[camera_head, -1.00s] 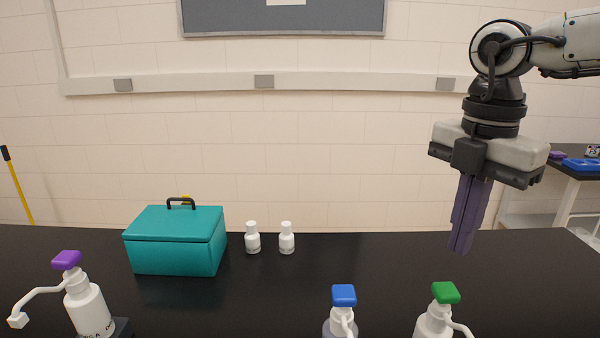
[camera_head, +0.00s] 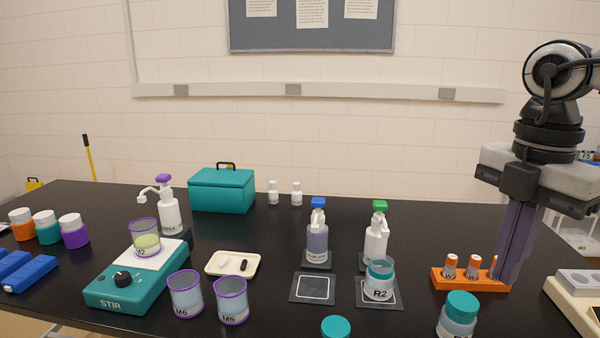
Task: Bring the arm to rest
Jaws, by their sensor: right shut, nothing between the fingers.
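My right gripper (camera_head: 508,278) hangs at the right of the head view with its purple fingers pointing down and shut, nothing between them. Its fingers overlap the right end of an orange rack (camera_head: 468,285) in the picture; I cannot tell whether they touch it. My right arm enters from the right edge. My left gripper is not in view.
The black bench holds a teal stirrer (camera_head: 125,285) with a beaker (camera_head: 145,238), beakers M6 (camera_head: 186,295) and M5 (camera_head: 231,302), pump bottles, jar R2 (camera_head: 379,280), a teal-capped jar (camera_head: 459,315) and a teal box (camera_head: 222,190).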

